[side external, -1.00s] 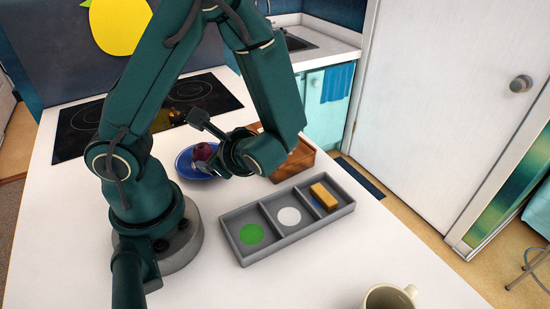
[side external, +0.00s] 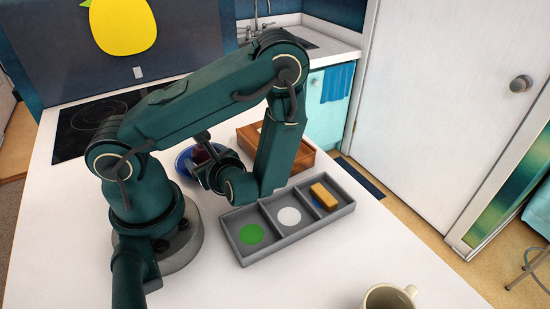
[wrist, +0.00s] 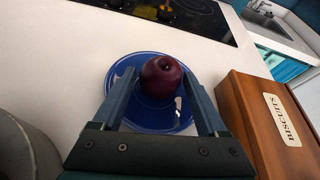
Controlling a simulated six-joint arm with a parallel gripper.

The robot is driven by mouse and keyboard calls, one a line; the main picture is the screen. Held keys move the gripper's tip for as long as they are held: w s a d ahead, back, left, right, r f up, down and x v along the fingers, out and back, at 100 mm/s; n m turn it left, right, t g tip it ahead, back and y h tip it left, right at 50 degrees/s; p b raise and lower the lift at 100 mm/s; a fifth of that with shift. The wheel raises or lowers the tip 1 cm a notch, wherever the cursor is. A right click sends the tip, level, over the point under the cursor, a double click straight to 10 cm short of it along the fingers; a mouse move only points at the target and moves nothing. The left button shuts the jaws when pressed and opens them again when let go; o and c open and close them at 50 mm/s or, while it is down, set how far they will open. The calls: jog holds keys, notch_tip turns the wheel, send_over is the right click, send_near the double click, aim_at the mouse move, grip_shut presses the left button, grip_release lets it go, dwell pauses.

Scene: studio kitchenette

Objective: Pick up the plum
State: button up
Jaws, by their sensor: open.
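The plum (wrist: 161,78) is dark purple and rests on a blue plate (wrist: 150,127). In the wrist view it lies between and just beyond the two fingers of my gripper (wrist: 163,92), which are open with a gap on either side of it. In the side view the plum (side external: 201,154) is partly hidden behind my gripper (side external: 202,158), and the blue plate (side external: 183,165) shows only in part. I cannot tell from the side view whether a finger touches the plum.
A wooden box (wrist: 262,110) labelled "BISCUITS" stands right of the plate. A grey three-compartment tray (side external: 246,262) holds a yellow-brown block (side external: 324,195) in its right compartment. A black cooktop (side external: 75,135) lies behind. A mug (side external: 388,297) stands at the front edge of view.

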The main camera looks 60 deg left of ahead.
aim_at(203, 150)
jog(key=c, duration=1.1)
jog(key=shift+r, duration=0.1)
jog(key=shift+c, duration=0.2)
jog(key=shift+r, duration=4.9)
